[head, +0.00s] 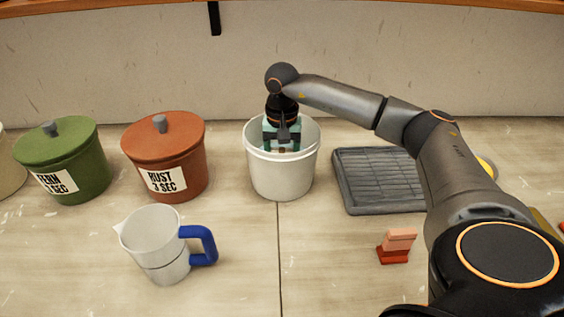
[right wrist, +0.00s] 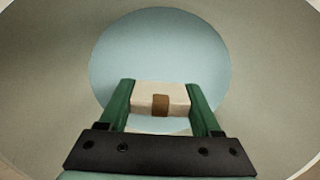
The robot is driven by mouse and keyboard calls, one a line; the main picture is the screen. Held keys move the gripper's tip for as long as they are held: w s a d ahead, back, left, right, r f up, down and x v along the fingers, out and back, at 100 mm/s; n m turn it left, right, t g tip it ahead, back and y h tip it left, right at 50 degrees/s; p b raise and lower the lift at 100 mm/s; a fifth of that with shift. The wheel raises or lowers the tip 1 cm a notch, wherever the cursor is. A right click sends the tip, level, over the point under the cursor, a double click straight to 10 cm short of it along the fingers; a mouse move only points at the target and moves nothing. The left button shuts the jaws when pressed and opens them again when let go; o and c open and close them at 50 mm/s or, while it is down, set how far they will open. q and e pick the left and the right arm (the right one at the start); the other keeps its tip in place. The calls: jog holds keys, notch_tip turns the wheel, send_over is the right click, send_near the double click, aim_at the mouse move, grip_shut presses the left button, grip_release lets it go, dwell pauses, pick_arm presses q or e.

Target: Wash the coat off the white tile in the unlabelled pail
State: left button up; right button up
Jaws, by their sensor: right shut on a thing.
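The unlabelled white pail (head: 283,180) stands open at the middle of the table, with no lid on it. My right gripper (head: 282,146) points down inside its mouth. In the right wrist view its green fingers (right wrist: 161,92) are shut on the white tile (right wrist: 145,94), a pale block with a brown patch (right wrist: 160,105) on the side facing the camera. Pale blue liquid (right wrist: 155,50) shows as a disc below the tile; I cannot tell whether the tile touches it. The tile is mostly hidden in the head view. My left gripper is not in view.
A lidded rust-coloured pail (head: 167,160) marked "RUST 3 SEC" and a lidded green pail (head: 75,155) stand left. A white jug (head: 155,245) with a blue handle is in front. A grey ribbed rack (head: 378,180) and a small red-and-pink block (head: 396,246) are right.

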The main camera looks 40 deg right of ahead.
aim_at(282, 149)
dwell(0.3)
notch_tip(282, 149, up, 4)
jog(key=p, duration=0.3)
notch_tip(282, 149, up, 8)
jog(key=p, duration=0.6)
jog(key=shift+f+p, duration=0.25)
jog(key=shift+p, duration=0.05)
notch_tip(282, 149, up, 2)
jog(key=shift+r+p, duration=0.2)
jog(key=shift+p, duration=0.4)
jog(key=shift+r, duration=1.35)
jog(key=shift+a+f, duration=0.1)
